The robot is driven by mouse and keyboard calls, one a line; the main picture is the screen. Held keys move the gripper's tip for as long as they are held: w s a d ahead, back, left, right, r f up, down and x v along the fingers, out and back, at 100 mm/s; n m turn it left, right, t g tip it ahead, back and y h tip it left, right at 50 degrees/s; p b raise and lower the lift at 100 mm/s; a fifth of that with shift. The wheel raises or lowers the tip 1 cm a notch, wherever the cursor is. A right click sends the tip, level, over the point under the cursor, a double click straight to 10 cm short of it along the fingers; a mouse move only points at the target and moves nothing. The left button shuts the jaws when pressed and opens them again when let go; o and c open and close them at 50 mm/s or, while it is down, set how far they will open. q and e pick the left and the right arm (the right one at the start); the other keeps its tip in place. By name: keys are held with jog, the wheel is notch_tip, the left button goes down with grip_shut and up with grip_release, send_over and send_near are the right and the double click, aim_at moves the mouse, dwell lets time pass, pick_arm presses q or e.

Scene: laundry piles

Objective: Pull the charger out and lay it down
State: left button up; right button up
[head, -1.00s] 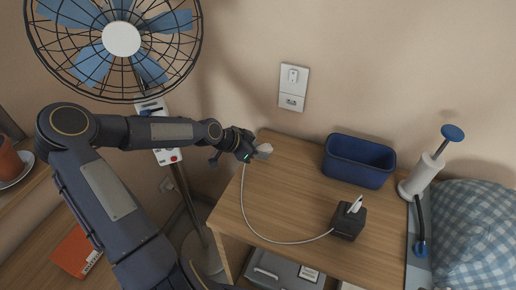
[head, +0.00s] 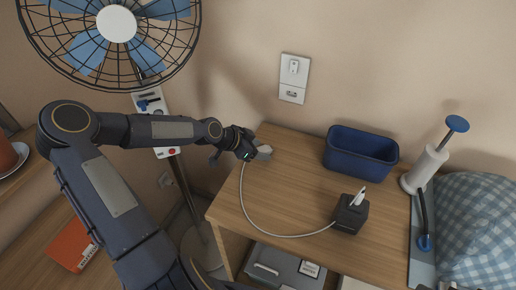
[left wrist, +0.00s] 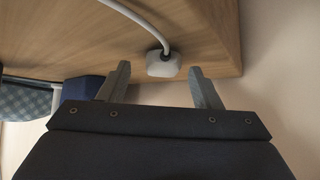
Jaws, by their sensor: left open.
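The charger (left wrist: 163,64) is a small white block with a white cable (left wrist: 130,15) from one side. In the left wrist view it lies on the wooden tabletop (left wrist: 60,35), close to its edge. My left gripper (left wrist: 160,72) is open, with one grey finger on each side of the charger; contact cannot be told. In the head view my left gripper (head: 260,153) is low over the back left of the tabletop and largely hides the charger. The wall socket plate (head: 294,78) is above the table. My right gripper is not in view.
The cable loops across the table to a black block (head: 350,214) with a white piece on top. A blue bin (head: 361,158) stands at the back, and a white pump-like object (head: 424,168) is right. A fan (head: 117,24) stands left. The table's middle is clear.

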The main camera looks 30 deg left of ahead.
pick_arm(q)
jog(key=p+v, duration=0.1)
jog(key=v, duration=0.6)
jog(key=shift+s+a+r, duration=0.25)
jog(key=s+d+g, duration=0.1)
jog(key=d, duration=0.1)
jog(key=s+d+g+y, duration=0.1)
jog(key=s+d, duration=0.1)
jog(key=shift+s+d, duration=0.1)
jog(key=shift+s, duration=0.15)
jog(key=s+d+r+n, duration=0.3)
jog(key=s+r+n, duration=0.1)
jog(key=s, duration=0.6)
jog(key=s+d+r+n, duration=0.3)
jog(key=s+r+n, duration=0.2)
jog(key=s, duration=0.6)
jog(key=shift+r+y, duration=0.4)
jog(key=shift+r, duration=0.25)
jog(key=shift+s+d, duration=0.1)
jog(key=shift+s, duration=0.05)
